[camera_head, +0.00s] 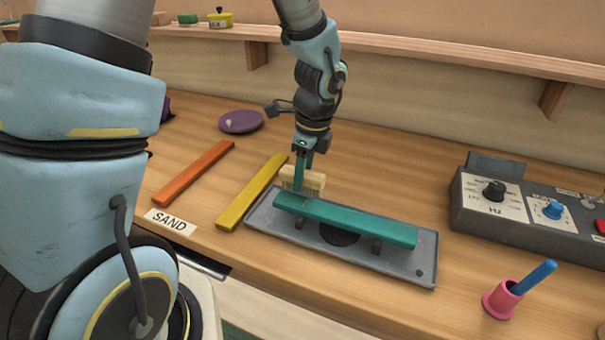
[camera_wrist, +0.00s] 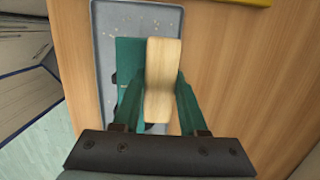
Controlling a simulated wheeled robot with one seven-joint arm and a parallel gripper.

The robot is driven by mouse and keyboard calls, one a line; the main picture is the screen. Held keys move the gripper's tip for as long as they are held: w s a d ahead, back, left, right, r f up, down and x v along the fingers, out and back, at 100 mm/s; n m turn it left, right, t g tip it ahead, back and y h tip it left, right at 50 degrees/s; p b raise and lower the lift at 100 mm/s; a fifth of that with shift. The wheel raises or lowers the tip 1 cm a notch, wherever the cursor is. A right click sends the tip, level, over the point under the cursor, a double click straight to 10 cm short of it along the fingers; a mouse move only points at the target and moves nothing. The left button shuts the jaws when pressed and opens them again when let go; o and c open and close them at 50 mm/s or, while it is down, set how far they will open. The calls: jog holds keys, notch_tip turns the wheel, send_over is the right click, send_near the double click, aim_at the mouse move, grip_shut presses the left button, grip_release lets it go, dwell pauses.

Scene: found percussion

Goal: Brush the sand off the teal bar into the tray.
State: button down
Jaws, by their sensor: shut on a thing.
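The teal bar (camera_head: 345,220) rests raised on supports over the grey tray (camera_head: 265,220). My gripper (camera_head: 300,172) is shut on a pale wooden brush (camera_head: 313,182) and holds it at the left end of the bar, bristles down. Whether the bristles touch the bar I cannot tell. In the wrist view the brush (camera_wrist: 164,80) sits between my gripper's fingers (camera_wrist: 160,95), beside and partly over the teal bar (camera_wrist: 130,62). Pale specks of sand lie on the tray (camera_wrist: 108,20) there. A dark round patch (camera_head: 338,236) shows on the tray under the bar.
A yellow bar (camera_head: 250,192) and an orange bar (camera_head: 194,172) lie left of the tray, near a SAND label (camera_head: 171,221). A purple dish (camera_head: 241,121) is behind them. A control box (camera_head: 525,212) and a pink cup (camera_head: 502,299) with a blue stick stand right.

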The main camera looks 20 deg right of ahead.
dwell(0.4)
jog(key=shift+s+a, duration=2.3)
jog(key=shift+s, duration=0.1)
notch_tip(320, 180, up, 5)
jog(key=p, duration=0.4)
jog(key=shift+p, duration=0.4)
